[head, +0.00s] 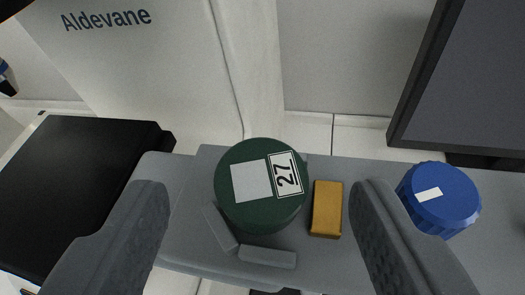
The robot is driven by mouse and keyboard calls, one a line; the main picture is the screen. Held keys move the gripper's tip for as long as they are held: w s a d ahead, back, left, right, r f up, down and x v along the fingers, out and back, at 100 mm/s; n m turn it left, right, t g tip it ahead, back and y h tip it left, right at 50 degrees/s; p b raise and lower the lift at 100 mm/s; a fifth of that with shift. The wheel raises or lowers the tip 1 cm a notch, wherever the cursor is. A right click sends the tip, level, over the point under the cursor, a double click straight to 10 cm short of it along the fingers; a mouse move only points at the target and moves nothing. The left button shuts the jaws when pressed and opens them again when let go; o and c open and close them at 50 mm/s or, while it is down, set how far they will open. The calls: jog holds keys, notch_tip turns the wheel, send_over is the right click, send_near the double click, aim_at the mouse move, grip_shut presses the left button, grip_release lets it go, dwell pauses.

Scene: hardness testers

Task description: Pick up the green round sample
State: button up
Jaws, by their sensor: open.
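The green round sample (240,203) is a dark green cylinder standing upright on a grey shelf. Its top carries a light grey square patch and a white label reading 27. My gripper (262,228) is open, with one dark finger to the left of the sample and one to the right. Neither finger appears to touch it. How far the fingertips are above the shelf is hard to tell.
An orange-brown block (327,209) lies just right of the sample, inside the right finger. A blue round piece (440,199) with a white label stands beyond the right finger. Low grey ridges (267,257) lie in front of the sample. A dark panel (470,90) rises at right.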

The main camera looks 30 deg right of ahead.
aim_at(261, 187)
jog(key=shift+x, duration=1.4)
jog(key=c, duration=1.2)
jog(key=shift+o, duration=0.2)
